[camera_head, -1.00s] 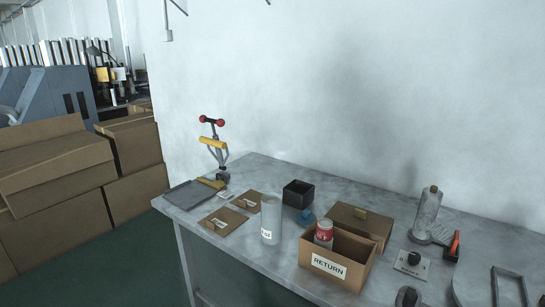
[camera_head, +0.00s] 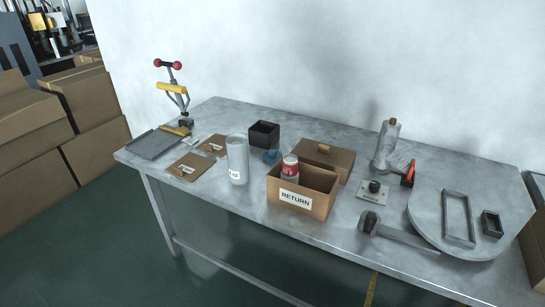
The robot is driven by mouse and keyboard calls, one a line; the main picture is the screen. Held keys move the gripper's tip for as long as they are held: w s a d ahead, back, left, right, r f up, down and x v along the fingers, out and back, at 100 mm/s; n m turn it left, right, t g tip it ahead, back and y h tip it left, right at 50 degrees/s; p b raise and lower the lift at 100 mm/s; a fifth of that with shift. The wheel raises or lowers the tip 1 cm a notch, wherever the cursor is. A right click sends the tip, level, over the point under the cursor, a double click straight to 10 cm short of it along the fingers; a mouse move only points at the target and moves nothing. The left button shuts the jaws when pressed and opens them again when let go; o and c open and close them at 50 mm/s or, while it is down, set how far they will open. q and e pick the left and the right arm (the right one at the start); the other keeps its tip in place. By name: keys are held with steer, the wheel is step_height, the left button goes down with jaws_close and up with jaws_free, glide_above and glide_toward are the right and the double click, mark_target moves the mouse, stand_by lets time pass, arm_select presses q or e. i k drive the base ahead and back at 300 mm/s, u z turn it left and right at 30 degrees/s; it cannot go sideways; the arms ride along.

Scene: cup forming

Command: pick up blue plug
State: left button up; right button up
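The blue plug (camera_head: 271,157) is a small blue piece lying on the grey table (camera_head: 225,214). It sits in front of the black square box (camera_head: 264,134), behind and right of the pale cylinder (camera_head: 237,160), and left of the cardboard box marked RETURN (camera_head: 296,199). Its lower part is partly hidden by the things in front, and its exact shape is too small to tell. Neither of my grippers shows in the head view.
A red-labelled can (camera_head: 290,168) stands in the RETURN box. A lever press (camera_head: 174,95) with red knobs stands at the back left. Cardboard boxes stack left.

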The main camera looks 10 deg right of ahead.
mark_target(272, 156)
steer(key=u, duration=0.5)
steer(key=k, duration=0.6)
steer(key=u, duration=0.85)
steer(key=i, duration=0.95)
steer(key=z, duration=0.9)
steer(key=i, duration=1.05)
steer(key=z, duration=1.1)
